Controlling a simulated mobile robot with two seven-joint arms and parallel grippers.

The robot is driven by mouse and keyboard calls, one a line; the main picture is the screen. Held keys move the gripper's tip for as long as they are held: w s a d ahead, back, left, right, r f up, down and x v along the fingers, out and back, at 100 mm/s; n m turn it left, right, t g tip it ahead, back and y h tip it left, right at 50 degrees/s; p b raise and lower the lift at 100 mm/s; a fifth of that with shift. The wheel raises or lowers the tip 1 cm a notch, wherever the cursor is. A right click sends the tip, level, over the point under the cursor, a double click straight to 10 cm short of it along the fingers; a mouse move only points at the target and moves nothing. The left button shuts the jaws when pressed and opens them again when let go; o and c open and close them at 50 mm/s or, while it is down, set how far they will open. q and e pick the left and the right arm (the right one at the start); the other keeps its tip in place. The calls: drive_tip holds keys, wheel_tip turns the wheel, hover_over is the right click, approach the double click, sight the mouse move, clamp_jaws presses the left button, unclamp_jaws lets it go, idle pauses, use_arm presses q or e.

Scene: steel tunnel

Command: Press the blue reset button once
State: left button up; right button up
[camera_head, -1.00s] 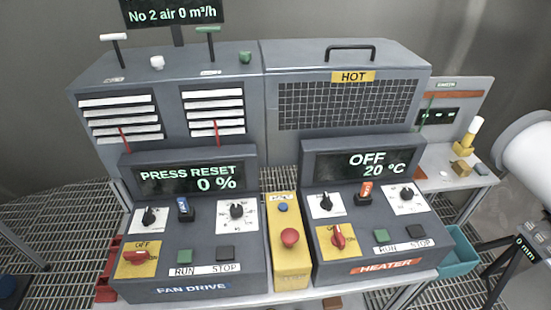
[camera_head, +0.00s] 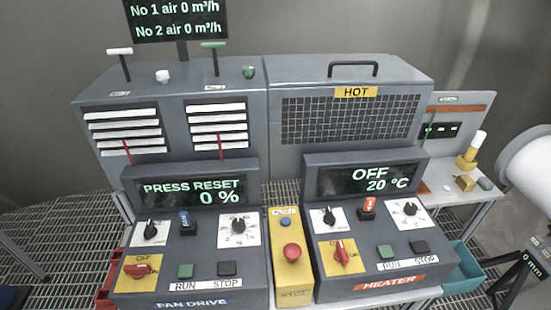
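The blue reset button (camera_head: 285,222) is a small round button near the top of the yellow box (camera_head: 293,291) between the two control panels. A larger red mushroom button (camera_head: 291,252) sits below it on the same box. The fan drive display (camera_head: 191,191) reads PRESS RESET and 0 %. Neither of my grippers shows in the head view, and nothing covers the blue button.
The fan drive panel (camera_head: 185,300) on the left has a red switch, a blue-topped switch and RUN and STOP buttons. The heater panel (camera_head: 389,290) on the right reads OFF, 20 °C. Behind stand grey cabinets (camera_head: 351,75). A teal bin (camera_head: 467,262) is at right.

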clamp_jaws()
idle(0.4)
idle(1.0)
